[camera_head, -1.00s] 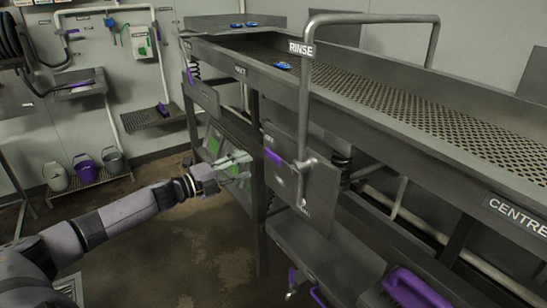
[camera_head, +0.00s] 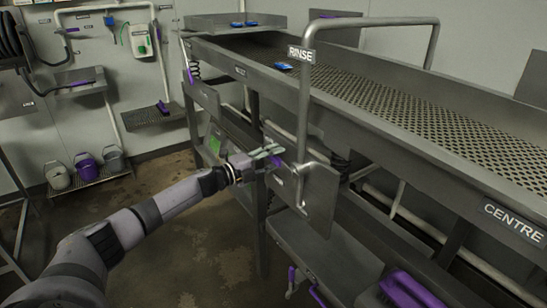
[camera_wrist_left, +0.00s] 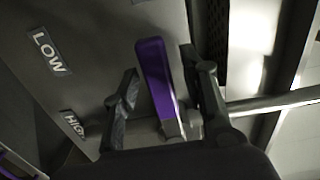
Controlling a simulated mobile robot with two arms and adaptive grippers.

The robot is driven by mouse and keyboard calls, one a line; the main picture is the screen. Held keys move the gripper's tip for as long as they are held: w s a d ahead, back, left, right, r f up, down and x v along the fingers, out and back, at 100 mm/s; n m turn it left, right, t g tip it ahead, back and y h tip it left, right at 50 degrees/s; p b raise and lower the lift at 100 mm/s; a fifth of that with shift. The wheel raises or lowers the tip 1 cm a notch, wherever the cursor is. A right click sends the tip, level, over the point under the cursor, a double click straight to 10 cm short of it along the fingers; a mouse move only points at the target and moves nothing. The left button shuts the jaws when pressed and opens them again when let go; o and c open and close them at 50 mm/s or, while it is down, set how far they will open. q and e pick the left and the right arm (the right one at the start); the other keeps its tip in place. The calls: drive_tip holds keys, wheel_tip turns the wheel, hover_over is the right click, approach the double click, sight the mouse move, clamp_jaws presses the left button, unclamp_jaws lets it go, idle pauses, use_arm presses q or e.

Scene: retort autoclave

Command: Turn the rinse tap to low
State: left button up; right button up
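The rinse tap has a purple lever handle (camera_wrist_left: 156,75) on a grey plate (camera_head: 319,195) under the RINSE sign (camera_head: 300,54). In the left wrist view the handle stands between the two dark fingers of my left gripper (camera_head: 272,155). The fingers are apart, with gaps visible on both sides of the handle. The LOW label (camera_wrist_left: 49,51) and the HIGH label (camera_wrist_left: 74,126) lie on the plate to the left of the handle. In the head view my gripper partly hides the handle. My right gripper is not in view.
A bent pipe (camera_head: 304,115) rises beside the plate and arches over the long perforated table (camera_head: 420,125). A table leg (camera_head: 260,230) stands just below my gripper. Several buckets (camera_head: 86,168) stand at the far left. The floor at the left is open.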

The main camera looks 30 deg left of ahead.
use_arm(q)
drive_tip(key=shift+c, duration=0.4)
clamp_jaws()
idle(0.6)
